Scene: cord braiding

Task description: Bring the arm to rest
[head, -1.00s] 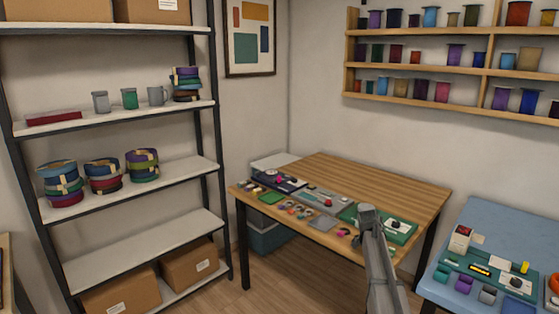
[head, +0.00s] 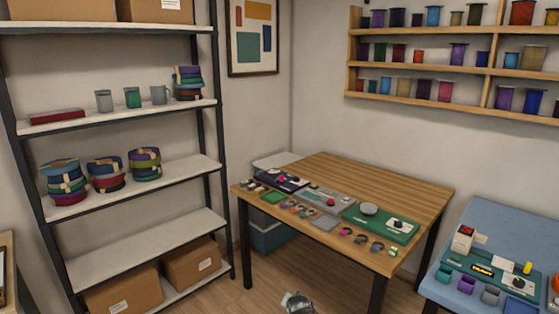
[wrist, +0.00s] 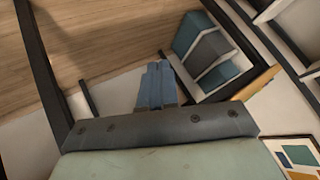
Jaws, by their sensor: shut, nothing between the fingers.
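My gripper shows in the wrist view (wrist: 156,84), with its two bluish fingers shut together and nothing between them. It is clear of any object there, with the wooden floor and a teal-and-grey bin behind it. In the head view only a small grey piece of my arm (head: 297,303) shows at the bottom edge, over the floor in front of the wooden table (head: 390,190). The rest of the arm is out of that view.
The wooden table holds green, grey and dark boards and several small rings along its front edge. A blue table (head: 500,225) with parts stands at the right. A shelf rack (head: 135,240) stands at the left. Floor (head: 250,295) is clear between.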

